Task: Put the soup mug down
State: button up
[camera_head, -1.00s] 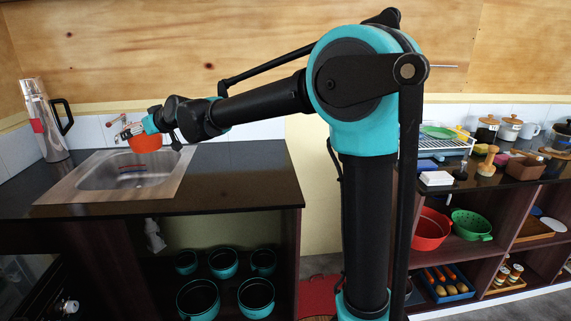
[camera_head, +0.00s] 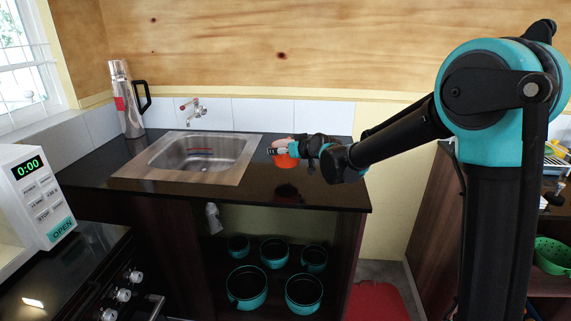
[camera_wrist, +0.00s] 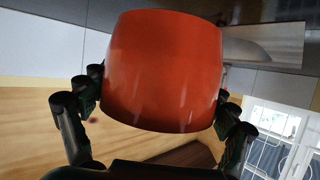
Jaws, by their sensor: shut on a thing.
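The soup mug (camera_head: 287,161) is a rounded orange-red mug. In the head view it is at my gripper (camera_head: 284,150), over the dark counter just right of the sink. In the wrist view the mug (camera_wrist: 163,72) fills the middle, with the dark fingers of my gripper (camera_wrist: 155,112) on its left and right sides, shut on it. I cannot tell whether the mug's base touches the counter (camera_head: 300,192). The mug's inside is hidden.
A metal sink (camera_head: 204,152) lies left of the mug, with a tap (camera_head: 194,108) on the wall behind. A steel flask (camera_head: 128,105) stands at the back left. A white microwave (camera_head: 38,195) is at the left. Bare counter lies in front of the mug.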

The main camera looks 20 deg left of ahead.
aim_at(293, 163)
jog(key=shift+f, duration=2.9)
jog(key=shift+f, duration=0.1)
jog(key=o, duration=1.6)
jog(key=shift+o, duration=0.2)
jog(key=shift+s, duration=0.1)
jog(key=v, duration=1.2)
